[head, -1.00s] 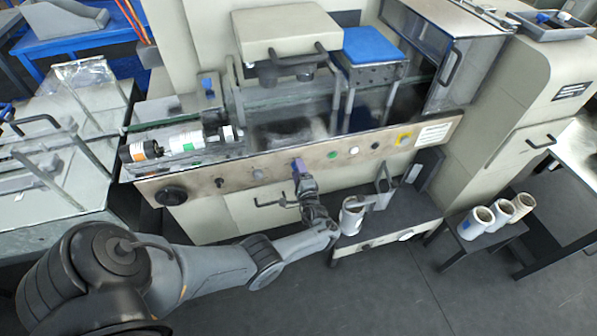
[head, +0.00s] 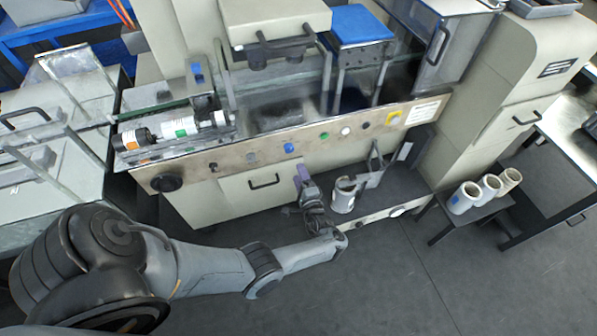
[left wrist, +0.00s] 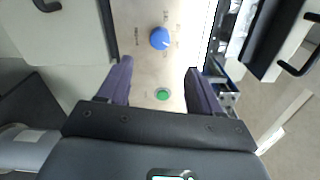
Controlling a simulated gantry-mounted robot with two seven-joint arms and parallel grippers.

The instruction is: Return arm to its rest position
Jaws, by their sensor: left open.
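My left arm comes in from the lower left in the head view. Its gripper (head: 303,176) has purple fingertips and stands just in front of and below the machine's control panel (head: 230,165). In the left wrist view the two purple fingers (left wrist: 160,80) are wide apart with nothing between them. Beyond them are a blue knob (left wrist: 159,39) and a green button (left wrist: 162,94) on the panel. The blue knob also shows in the head view (head: 289,148), uncovered and apart from the gripper. My right gripper is not in view.
A white cylinder (head: 344,195) stands on the low shelf close to the right of the gripper. Several white rolls (head: 465,197) sit on a small dark stand at the right. Two rolls (head: 175,129) lie above the panel. Open floor (head: 380,290) lies in front.

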